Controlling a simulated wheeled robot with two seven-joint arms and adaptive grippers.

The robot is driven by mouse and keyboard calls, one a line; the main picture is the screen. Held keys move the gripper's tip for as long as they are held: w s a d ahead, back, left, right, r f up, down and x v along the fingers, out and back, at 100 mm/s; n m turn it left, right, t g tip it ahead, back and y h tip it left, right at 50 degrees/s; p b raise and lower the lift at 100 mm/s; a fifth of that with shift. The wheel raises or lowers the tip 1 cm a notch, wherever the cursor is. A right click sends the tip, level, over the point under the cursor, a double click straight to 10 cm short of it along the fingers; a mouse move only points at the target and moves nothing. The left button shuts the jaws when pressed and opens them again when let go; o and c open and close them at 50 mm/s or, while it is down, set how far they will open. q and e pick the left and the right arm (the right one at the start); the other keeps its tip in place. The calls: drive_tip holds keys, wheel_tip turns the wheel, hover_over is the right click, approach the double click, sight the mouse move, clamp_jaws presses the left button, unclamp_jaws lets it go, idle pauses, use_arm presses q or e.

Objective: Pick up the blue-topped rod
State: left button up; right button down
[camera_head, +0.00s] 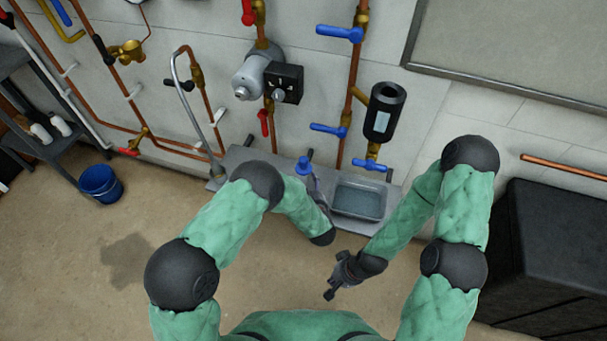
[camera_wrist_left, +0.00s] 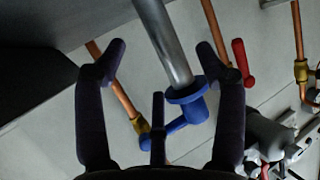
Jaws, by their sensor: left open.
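The blue-topped rod stands at the shelf in the head view, where its blue top (camera_head: 304,165) shows and my left gripper hides most of the rest. In the left wrist view it is a thick grey metal rod (camera_wrist_left: 165,40) with a blue collar and tip. My left gripper (camera_head: 311,182) is close to it, just below the blue top in the picture. In the left wrist view the left gripper (camera_wrist_left: 160,52) is open, with a finger on each side of the rod and gaps visible. My right gripper (camera_head: 331,289) hangs low over the floor, apart from the rod.
The narrow grey shelf (camera_head: 240,158) runs along the wall and holds a clear-looking tray (camera_head: 359,200) to the right of the rod. Copper pipes with blue valve handles (camera_head: 329,130) stand behind. A black box (camera_head: 545,245) is at right and a blue bucket (camera_head: 101,184) at left.

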sight(306, 180)
use_arm(q)
drive_tip(key=b+x, duration=0.2)
drive_tip(key=x, duration=0.2)
drive_tip(key=shift+w+a+f, duration=0.1)
drive_tip(key=shift+w+f, duration=0.1)
drive_tip(key=shift+w, duration=0.1)
drive_tip(key=shift+r, duration=0.1)
drive_tip(key=c, duration=1.4)
drive_tip(key=shift+r, duration=0.1)
clamp_jaws()
